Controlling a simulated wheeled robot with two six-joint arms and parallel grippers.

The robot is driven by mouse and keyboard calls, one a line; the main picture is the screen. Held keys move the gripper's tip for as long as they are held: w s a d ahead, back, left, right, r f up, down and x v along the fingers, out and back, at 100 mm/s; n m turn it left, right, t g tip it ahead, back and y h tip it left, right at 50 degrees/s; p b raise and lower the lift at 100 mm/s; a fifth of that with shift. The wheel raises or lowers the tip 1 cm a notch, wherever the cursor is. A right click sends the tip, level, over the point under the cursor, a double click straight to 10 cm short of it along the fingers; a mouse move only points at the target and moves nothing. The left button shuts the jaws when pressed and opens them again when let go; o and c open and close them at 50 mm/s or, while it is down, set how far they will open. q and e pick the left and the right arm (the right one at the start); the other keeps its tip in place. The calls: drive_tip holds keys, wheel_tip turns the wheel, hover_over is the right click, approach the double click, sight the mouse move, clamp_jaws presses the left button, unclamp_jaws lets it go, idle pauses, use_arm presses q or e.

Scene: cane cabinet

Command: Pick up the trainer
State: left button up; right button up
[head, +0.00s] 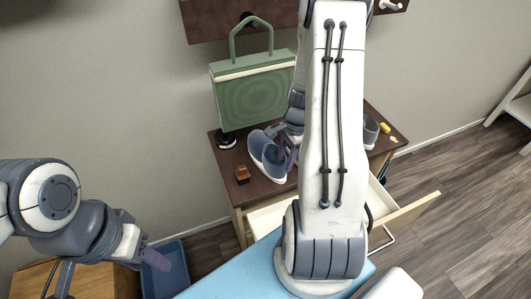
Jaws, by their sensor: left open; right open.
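A blue-grey trainer (265,155) with a white sole sits on the brown cabinet top. Part of a similar grey shoe (370,132) shows to the right, behind my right arm. My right gripper (291,157) is at the right side of the blue-grey trainer, mostly hidden by my own arm. It is open, and I cannot tell whether it touches the shoe. My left gripper (156,260) is open and empty at the lower left, away from the cabinet.
A green bag (253,92) stands or hangs at the cabinet's back left. A small brown block (242,174) lies at the front left and yellow items (387,128) at the right. The drawer (405,213) is open. A blue bin (165,278) stands below left.

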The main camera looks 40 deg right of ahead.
sight(284, 166)
drive_tip(key=f, duration=0.4)
drive_tip(key=shift+a+f, duration=0.15)
drive_tip(key=shift+a, duration=0.15)
clamp_jaws()
idle(1.1)
